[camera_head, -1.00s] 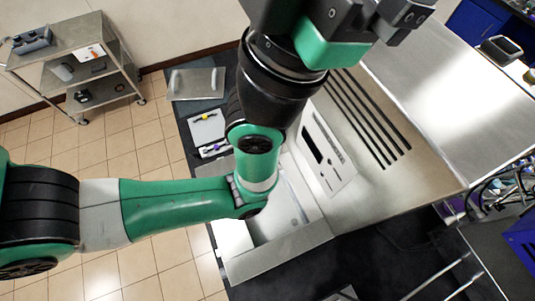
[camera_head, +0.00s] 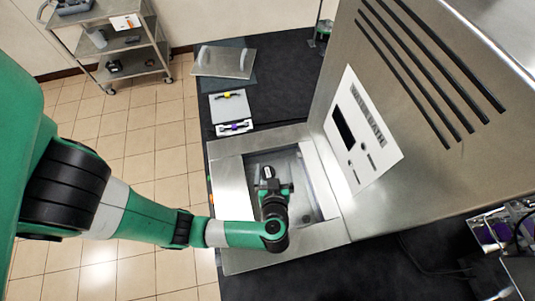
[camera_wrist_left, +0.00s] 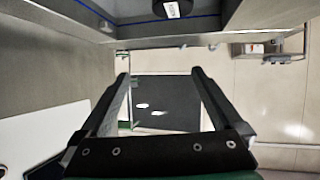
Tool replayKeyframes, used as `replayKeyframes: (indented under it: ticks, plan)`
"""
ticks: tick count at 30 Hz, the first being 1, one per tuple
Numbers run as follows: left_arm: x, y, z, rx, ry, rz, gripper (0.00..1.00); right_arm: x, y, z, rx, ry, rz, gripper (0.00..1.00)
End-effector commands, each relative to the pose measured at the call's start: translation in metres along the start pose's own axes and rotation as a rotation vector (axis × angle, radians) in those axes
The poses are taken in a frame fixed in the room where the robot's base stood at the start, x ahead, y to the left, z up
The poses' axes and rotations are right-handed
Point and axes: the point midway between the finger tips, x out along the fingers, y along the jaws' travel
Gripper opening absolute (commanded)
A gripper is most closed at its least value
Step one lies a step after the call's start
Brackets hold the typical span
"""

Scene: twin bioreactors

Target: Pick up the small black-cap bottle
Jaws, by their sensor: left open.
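A black cap with a white label (camera_head: 268,171) shows inside the basin of the steel water bath (camera_head: 225,195) in the head view. A dark round cap with a white label (camera_wrist_left: 172,9) also shows at the top edge of the left wrist view. The bottle's body is hidden. My left gripper (camera_head: 273,188) is over the basin, right beside the cap. In the left wrist view its two fingers (camera_wrist_left: 160,73) are spread wide with nothing between them. Whether they touch the bottle cannot be told. My right gripper is in neither current view.
The bath's tall steel housing with its control panel (camera_head: 362,130) rises to the right of the basin. A flat metal plate (camera_head: 222,62) and pale trays with a yellow (camera_head: 225,96) and a purple item (camera_head: 236,127) lie behind. A steel cart (camera_head: 100,38) stands at the back left.

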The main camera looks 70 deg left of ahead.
Motion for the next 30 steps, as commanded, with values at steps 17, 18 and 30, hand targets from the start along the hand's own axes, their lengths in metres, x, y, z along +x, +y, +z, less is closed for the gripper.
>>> replayKeyframes:
  ticks: [17, 18, 30]
  plan:
    - [0.036, -0.024, 0.085, 0.067, -0.034, -0.04, 1.0, -0.024, 0.0, 0.022, 0.0, 0.0, 0.0, 0.57]
    - [0.04, -0.025, 0.092, 0.067, -0.034, -0.041, 1.0, -0.026, 0.0, 0.024, 0.0, 0.0, 0.0, 0.57]
    - [0.067, -0.026, 0.095, 0.061, -0.034, -0.042, 1.0, -0.029, 0.0, 0.026, 0.0, 0.001, 0.0, 0.57]
